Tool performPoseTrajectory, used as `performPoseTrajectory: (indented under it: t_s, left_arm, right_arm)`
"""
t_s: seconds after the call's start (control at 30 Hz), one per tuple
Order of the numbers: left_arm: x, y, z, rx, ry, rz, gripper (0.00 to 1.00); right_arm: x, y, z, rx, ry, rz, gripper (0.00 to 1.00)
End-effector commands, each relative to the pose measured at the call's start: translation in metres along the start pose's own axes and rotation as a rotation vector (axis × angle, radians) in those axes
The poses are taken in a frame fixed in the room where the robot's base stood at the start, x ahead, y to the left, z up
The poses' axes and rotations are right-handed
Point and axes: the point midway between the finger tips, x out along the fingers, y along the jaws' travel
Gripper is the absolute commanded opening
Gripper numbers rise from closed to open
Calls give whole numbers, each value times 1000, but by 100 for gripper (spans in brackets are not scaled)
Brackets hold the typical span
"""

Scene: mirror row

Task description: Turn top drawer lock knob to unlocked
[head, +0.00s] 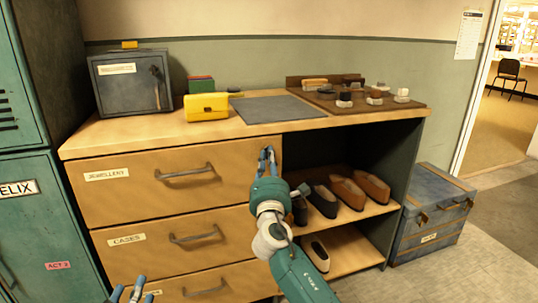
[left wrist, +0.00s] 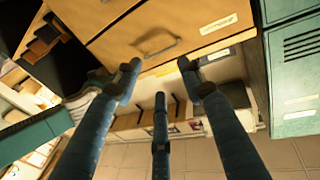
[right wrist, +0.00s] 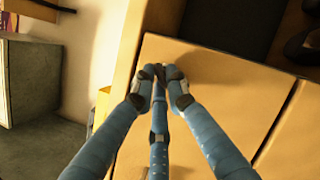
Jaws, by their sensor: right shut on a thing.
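The top drawer (head: 225,195), labelled "JEWELLERY", is closed in the wooden cabinet and has a grey bar handle (head: 184,173). My right gripper (head: 267,155) is at the drawer front's upper right corner, its fingers drawn together on the lock knob. The knob itself is hidden by the fingers, so its turn position cannot be seen. In the right wrist view the fingertips (right wrist: 161,77) meet close against the drawer front (right wrist: 235,95). My left gripper (head: 130,292) is low at the left, in front of the lower drawers, with fingers spread and empty; they also show in the left wrist view (left wrist: 160,78).
A grey safe (head: 128,85), a yellow box (head: 206,107) and a dark mat (head: 272,109) are on the cabinet top. Shoes (head: 345,194) fill the open shelves right of the drawers. A blue trunk (head: 433,212) stands at right, teal lockers (head: 30,190) at left.

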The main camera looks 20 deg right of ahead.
Motion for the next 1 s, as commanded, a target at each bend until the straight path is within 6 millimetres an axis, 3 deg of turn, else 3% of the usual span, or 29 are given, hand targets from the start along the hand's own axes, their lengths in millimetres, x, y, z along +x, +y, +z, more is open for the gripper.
performPoseTrajectory:
  t_s: [0.27,0.47,0.6,0.8,0.9,1.0]
  left_arm:
    - [-31,-12,89,6,-423,-25,40]
    - [-79,-20,143,4,-721,-44,40]
    - [-124,-25,172,0,-933,-57,40]
    - [-200,-30,197,-9,-1233,-78,40]
    - [-233,-31,200,-14,-1355,-85,40]
    - [-231,-30,196,-14,-1353,-85,40]
  right_arm:
    - [1,4,2,217,2,-92,0]
    - [1,4,3,340,2,-143,0]
    - [2,5,4,419,1,-176,0]
    - [2,5,5,522,0,-220,0]
    - [2,5,4,568,1,-238,0]
    - [2,5,4,606,1,-254,0]
